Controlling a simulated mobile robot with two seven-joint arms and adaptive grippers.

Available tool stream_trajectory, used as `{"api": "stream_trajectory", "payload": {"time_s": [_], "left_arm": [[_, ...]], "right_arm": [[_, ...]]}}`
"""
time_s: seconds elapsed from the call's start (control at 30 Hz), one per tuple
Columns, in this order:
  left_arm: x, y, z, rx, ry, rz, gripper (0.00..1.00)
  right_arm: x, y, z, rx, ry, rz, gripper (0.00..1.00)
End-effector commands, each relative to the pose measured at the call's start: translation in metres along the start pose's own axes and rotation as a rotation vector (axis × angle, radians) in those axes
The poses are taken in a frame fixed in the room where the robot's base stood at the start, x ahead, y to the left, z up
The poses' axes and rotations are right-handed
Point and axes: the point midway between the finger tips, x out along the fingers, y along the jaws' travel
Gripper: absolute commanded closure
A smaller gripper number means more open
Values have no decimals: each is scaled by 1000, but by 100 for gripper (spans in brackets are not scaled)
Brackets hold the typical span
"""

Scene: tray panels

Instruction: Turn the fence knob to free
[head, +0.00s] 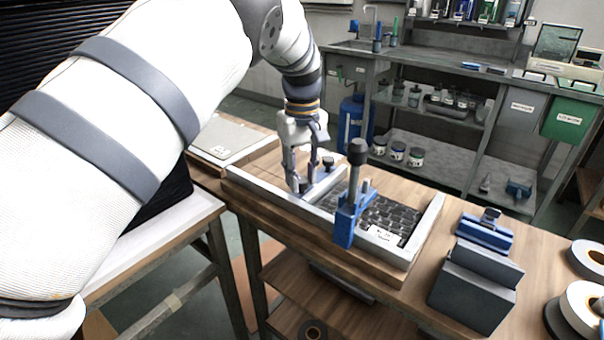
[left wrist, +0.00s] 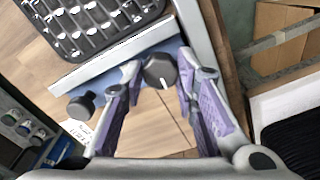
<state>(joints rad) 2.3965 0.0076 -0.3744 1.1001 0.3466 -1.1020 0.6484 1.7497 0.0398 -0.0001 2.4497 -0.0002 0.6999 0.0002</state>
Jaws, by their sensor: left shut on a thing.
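The fence (left wrist: 115,68) is a pale bar across the tray, seen in the left wrist view; it also shows in the head view (head: 325,184). A black knob (left wrist: 161,71) with a white line sits at the fence's end. The line points down in the left wrist view. My left gripper (left wrist: 160,75) is shut on this knob, one finger on each side; in the head view, the gripper (head: 300,180) reaches down into the tray and hides the knob. A second dark knob (left wrist: 81,106) stands apart; it shows behind the gripper in the head view (head: 328,162).
The metal-rimmed tray (head: 431,222) holds dark small parts in one section. A blue clamp (head: 346,226) with a tall black handle stands on its near rim. Grey and blue fixtures (head: 474,285) and tape rolls (head: 583,305) lie to the right. A shelf bench stands behind.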

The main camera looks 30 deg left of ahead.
Motion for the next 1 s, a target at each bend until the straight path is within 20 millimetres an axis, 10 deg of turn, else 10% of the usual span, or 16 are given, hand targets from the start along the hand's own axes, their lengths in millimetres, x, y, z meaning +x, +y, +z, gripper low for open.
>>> {"api": "stream_trajectory", "payload": {"time_s": [0.77, 0.8, 1.0], "left_arm": [[2, -1, 1, -91, -4, -3, 100], [2, -1, 1, -91, -4, -3, 66], [1, 0, 0, -90, -2, -2, 52]], "right_arm": [[1, 0, 0, 0, -2, 0, 100], [1, 0, 0, 0, -2, 0, 100], [0, 0, 0, 0, -2, 0, 100]]}}
